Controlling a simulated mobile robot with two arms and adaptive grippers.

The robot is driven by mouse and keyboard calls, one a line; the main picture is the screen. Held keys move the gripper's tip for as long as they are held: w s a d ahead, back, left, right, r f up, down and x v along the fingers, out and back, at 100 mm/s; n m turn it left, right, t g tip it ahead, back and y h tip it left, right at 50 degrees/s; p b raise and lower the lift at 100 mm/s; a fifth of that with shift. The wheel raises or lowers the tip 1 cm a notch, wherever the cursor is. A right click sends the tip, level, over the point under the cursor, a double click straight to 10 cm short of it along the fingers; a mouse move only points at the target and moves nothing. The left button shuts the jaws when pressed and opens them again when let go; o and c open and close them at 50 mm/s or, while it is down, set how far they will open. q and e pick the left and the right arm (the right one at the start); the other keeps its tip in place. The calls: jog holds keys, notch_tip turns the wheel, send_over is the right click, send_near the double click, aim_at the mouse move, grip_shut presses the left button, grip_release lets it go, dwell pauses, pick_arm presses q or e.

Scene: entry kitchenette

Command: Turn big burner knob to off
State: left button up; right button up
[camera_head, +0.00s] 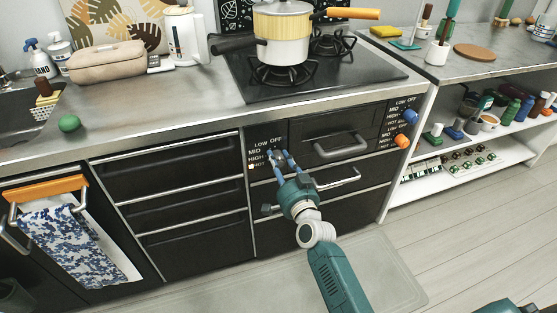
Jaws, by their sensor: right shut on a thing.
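The left control panel (262,143) is on the counter front below the cooktop, with the printed words LOW, OFF, MID, HIGH and HOT. My right gripper (279,155) reaches up from below, with its blue fingertips at this panel. It is shut on a knob there, which the fingers mostly hide, so I cannot tell its setting. A blue knob (410,116) and an orange knob (402,140) sit on the right control panel (398,113). I cannot tell which burner each knob serves. My left gripper is not in view.
A yellow and white pot (283,38) stands on the black cooktop (318,77) above. A drawer handle (341,145) sticks out right of my right gripper, with another handle (334,181) below it. The floor (472,236) at right is clear.

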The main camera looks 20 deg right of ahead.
jog(key=shift+r, duration=0.1)
dwell(0.4)
jog(key=o, duration=1.2)
jog(key=shift+d, duration=0.1)
jog(key=shift+c, duration=0.2)
jog(key=shift+s, duration=0.55)
jog(key=s, duration=1.1)
jog(key=shift+d, duration=0.15)
